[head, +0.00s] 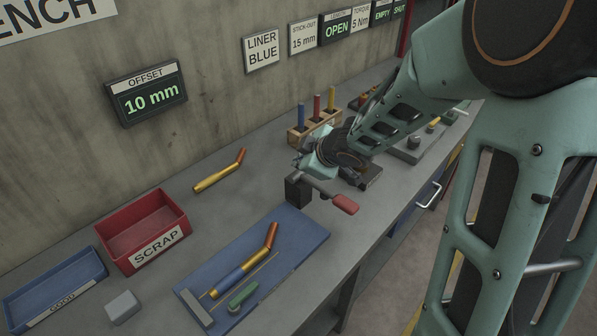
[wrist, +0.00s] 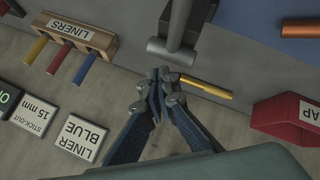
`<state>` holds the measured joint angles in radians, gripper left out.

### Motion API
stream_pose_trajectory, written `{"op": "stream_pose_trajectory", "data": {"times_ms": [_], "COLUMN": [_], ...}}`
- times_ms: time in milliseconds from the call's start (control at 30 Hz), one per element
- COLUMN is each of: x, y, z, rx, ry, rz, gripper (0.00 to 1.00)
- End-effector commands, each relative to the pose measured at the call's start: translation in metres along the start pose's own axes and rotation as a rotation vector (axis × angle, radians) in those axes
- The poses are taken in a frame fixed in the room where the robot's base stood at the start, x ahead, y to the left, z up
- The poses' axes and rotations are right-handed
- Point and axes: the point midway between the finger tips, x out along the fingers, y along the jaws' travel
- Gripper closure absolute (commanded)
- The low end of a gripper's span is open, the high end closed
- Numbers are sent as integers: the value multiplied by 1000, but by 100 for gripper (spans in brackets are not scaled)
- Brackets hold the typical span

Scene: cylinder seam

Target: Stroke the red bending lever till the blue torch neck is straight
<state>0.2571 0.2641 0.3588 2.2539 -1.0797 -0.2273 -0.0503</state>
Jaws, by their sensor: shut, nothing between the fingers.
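The red bending lever (head: 343,204) sticks out to the front right on a grey rod from a dark block (head: 297,189) on the bench. Its red grip is out of the wrist view, which shows a grey bar and cylinder (wrist: 171,50) of the fixture. My gripper (head: 303,162) is just behind the block, clear of the red grip. In the wrist view its fingertips (wrist: 161,74) are together and empty.
A yellow neck (head: 219,171) with a bent copper end lies near the wall. A red scrap bin (head: 145,231) and blue good tray (head: 55,287) stand left. A liner rack (head: 313,124) stands behind my gripper. The wall display (head: 148,94) reads offset 10 mm.

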Motion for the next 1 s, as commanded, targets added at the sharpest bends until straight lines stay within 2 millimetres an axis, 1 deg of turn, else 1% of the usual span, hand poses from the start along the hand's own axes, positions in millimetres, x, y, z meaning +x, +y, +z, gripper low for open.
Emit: {"op": "stream_pose_trajectory", "data": {"times_ms": [100,467,1000], "x": [4,3,8], "y": [-3,-3,-6], "z": [3,2,6], "rx": [0,-1,-1], "ry": [0,0,0], "rz": [-1,-1,-1], "gripper": [100,100,100]}}
